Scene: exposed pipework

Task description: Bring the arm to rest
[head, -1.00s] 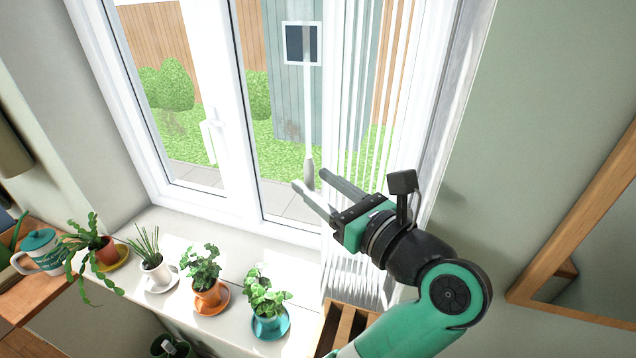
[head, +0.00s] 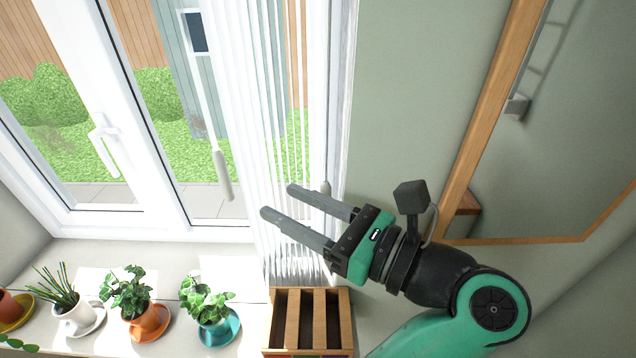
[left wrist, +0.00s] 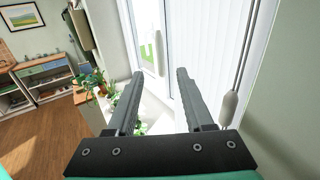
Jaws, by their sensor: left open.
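My left gripper (head: 278,200) is open and empty, in front of the blinds beside the window. Its two grey fingers point left in the head view and also show in the left wrist view (left wrist: 160,74). The white blind wand with its grey handle (head: 222,175) hangs to the left of the fingertips, apart from them in the picture. My right gripper is not in view.
White vertical blinds (head: 262,120) hang behind the fingers. A corded weight (left wrist: 229,107) hangs at the right in the left wrist view. Potted plants (head: 207,302) line the sill. A slatted wooden crate (head: 342,322) stands below the gripper. A wood-framed mirror (head: 480,120) is at the right.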

